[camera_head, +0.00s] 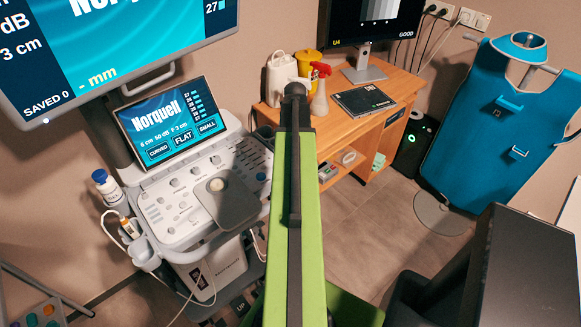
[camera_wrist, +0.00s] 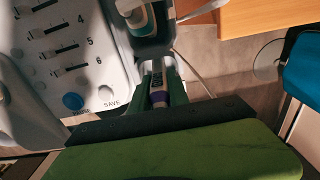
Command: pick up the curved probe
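In the wrist view, my gripper (camera_wrist: 157,66) has its two dark green fingers apart, pointing down beside the ultrasound machine's control panel. A pale probe with a purple band (camera_wrist: 158,97) shows in the gap between them; I cannot tell whether a finger touches it. A larger white probe with a teal band (camera_wrist: 140,18) stands just beyond the fingertips. In the head view, a probe with an orange band (camera_head: 128,228) sits in the holder at the machine's left side. I cannot tell which probe is the curved one. My green arm hides the gripper in the head view.
The control panel (camera_head: 166,203) and its small screen (camera_head: 165,124) stand left of my arm. A gel bottle (camera_head: 107,188) is at its left edge. The wooden desk (camera_head: 398,86) holds a spray bottle (camera_head: 319,97). A blue apron (camera_head: 490,125) hangs at right. Floor between is clear.

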